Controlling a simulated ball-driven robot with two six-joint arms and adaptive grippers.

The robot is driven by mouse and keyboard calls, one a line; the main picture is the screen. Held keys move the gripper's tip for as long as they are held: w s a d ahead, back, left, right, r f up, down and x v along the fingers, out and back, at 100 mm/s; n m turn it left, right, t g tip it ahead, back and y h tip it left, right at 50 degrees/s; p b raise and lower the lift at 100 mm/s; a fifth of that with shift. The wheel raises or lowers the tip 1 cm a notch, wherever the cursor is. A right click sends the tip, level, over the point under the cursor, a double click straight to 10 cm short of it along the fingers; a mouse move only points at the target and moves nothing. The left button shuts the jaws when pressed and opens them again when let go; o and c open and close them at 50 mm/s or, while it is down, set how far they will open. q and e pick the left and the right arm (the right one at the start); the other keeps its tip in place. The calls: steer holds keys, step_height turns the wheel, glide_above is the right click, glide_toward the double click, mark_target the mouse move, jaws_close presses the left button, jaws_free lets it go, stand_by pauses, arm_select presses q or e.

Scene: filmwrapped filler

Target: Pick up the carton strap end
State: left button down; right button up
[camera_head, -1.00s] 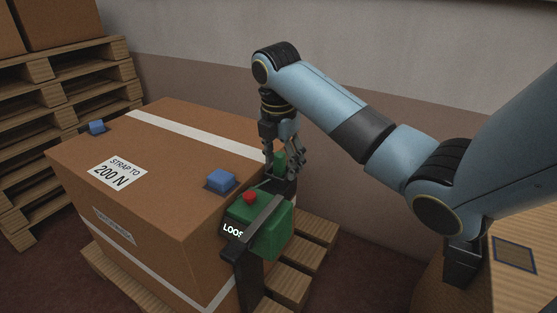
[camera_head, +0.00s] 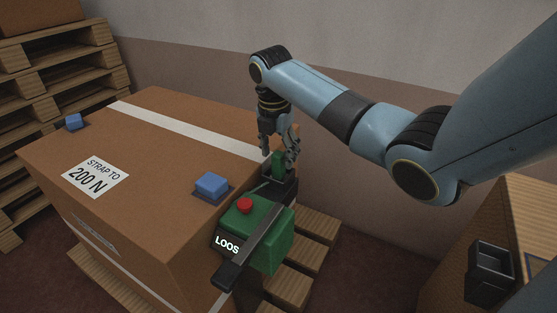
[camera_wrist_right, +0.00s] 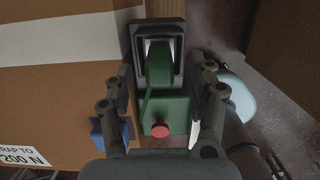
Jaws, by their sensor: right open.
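The brown carton (camera_head: 112,155) has a white strap (camera_head: 190,130) running across its top towards a green tensioner (camera_head: 267,240). The tensioner has a red button (camera_head: 244,205), a display reading "LOOS" and a dark bar across it. My right gripper (camera_head: 278,152) is open, pointing down at the tensioner's far end, around or just above a green upright piece (camera_head: 277,160). In the right wrist view this green piece (camera_wrist_right: 159,64) stands between the spread fingers, in front of a dark frame (camera_wrist_right: 137,40). I cannot tell which part is the loose strap end. My left gripper is out of view.
Blue blocks (camera_head: 212,186) sit on the carton's top, one close to the tensioner. The carton stands on a wooden pallet (camera_head: 318,240). Stacked pallets (camera_head: 50,85) are at the left. A dark open box (camera_head: 490,270) is on a wooden crate at the right.

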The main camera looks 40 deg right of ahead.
step_height(320, 180, down, 3)
steer(key=shift+d+f, duration=0.1)
steer(key=shift+d, duration=0.05)
steer(key=shift+c, duration=0.7)
steer(key=c, duration=0.4)
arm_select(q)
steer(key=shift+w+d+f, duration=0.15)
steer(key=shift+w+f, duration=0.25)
arm_select(e)
jaws_close()
